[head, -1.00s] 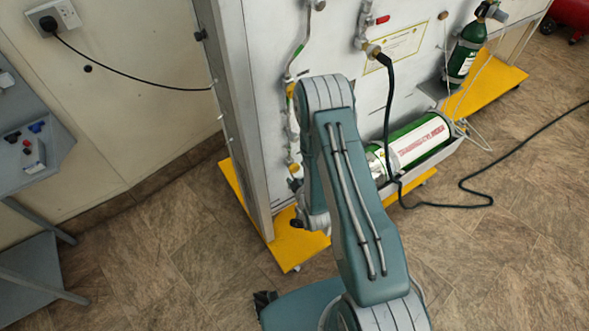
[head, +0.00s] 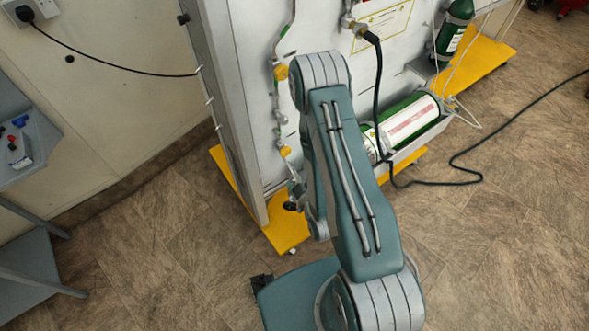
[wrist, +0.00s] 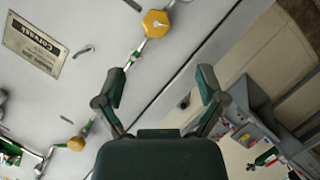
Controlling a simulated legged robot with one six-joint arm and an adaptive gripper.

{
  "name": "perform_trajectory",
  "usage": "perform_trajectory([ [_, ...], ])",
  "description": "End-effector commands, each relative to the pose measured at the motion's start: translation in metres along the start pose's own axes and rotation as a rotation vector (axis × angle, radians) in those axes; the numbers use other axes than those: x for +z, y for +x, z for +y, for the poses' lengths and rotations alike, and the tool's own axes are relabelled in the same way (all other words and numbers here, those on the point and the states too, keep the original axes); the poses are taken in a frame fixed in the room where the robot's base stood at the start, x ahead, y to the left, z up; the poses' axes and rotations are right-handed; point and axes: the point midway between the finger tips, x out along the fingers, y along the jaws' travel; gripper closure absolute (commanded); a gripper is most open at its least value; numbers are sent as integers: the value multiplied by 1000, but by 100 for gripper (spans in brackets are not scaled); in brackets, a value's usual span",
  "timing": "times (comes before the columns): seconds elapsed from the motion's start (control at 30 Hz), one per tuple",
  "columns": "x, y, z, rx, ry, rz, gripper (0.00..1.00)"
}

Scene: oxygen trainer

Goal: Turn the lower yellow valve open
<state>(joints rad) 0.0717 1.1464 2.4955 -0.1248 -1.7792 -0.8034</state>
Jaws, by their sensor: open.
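Two yellow valves sit on a thin pipe on the pale panel. The lower yellow valve (head: 285,150) shows left of my arm in the head view; the upper yellow valve (head: 281,72) is above it. The wrist view is turned over, so the lower valve (wrist: 156,23) appears near the top and the upper valve (wrist: 76,143) at lower left. My gripper (wrist: 162,73) is open and empty. Its fingers are spread, and the lower valve lies beyond their tips, apart from them. In the head view my arm mostly hides the gripper.
The panel (head: 320,100) stands on a yellow base (head: 288,230). A green and white cylinder (head: 410,120) lies at its foot, with a black hose (head: 378,90) hanging beside my arm. A grey desk (head: 25,140) stands left. Floor between desk and panel is clear.

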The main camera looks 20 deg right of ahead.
Motion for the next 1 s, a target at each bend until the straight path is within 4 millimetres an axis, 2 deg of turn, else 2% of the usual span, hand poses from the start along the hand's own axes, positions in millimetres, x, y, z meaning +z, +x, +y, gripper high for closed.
perform_trajectory([
  [0.2, 5, 17, 16, -132, 417, 38, 11],
  [0.3, 8, 20, 25, -220, 619, 38, 11],
  [0.43, 13, 20, 33, -315, 804, 17, 11],
  [0.67, 16, 20, 36, -378, 911, -10, 11],
  [0.77, 14, 30, 32, -381, 910, -9, 11],
  [1.0, 7, 70, 18, -379, 908, -6, 11],
])
